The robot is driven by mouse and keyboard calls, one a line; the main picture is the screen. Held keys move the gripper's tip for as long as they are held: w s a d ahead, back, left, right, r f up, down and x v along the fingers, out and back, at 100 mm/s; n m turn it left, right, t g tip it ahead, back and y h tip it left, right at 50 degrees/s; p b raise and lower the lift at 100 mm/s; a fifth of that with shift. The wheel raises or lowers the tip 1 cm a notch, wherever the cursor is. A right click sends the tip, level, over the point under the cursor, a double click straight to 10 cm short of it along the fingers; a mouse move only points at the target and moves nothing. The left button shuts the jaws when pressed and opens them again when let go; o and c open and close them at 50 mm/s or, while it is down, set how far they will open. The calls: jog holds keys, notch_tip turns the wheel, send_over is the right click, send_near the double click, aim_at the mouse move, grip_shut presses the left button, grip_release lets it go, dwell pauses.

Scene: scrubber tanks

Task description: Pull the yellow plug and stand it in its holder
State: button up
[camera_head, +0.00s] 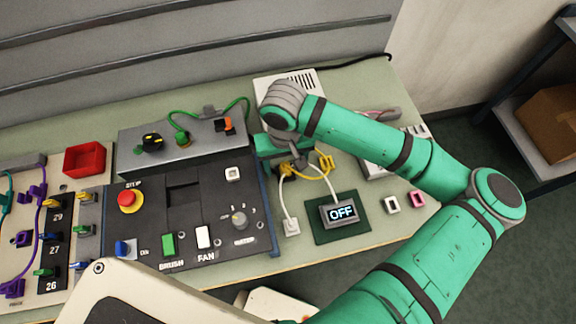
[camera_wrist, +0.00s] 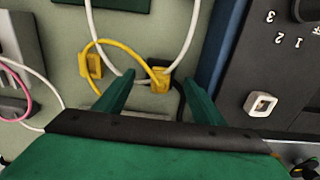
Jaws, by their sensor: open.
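A yellow plug (camera_wrist: 160,80) on a yellow cable (camera_wrist: 122,49) shows in the wrist view, between and just beyond my fingertips. In the head view the yellow plug (camera_head: 286,168) is partly hidden below my gripper (camera_head: 296,158). The cable loops to a second yellow piece (camera_wrist: 91,66) with a square outline, which also shows in the head view (camera_head: 326,162); I cannot tell for sure whether this is the holder. My gripper (camera_wrist: 159,84) is open, its two fingers apart on either side of the plug. I cannot tell whether they touch it.
White cables run close to the plug toward the OFF display (camera_head: 341,213). The dark control panel (camera_head: 200,210) lies on its left in the head view. A white square ring (camera_head: 391,205) and a pink one (camera_head: 417,199) stand at the right. A grey box (camera_head: 150,135) stands behind the panel.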

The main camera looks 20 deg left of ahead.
aim_at(286, 165)
jog(key=shift+r, duration=0.1)
notch_tip(286, 165, up, 11)
dwell(0.7)
jog(key=shift+f, duration=0.2)
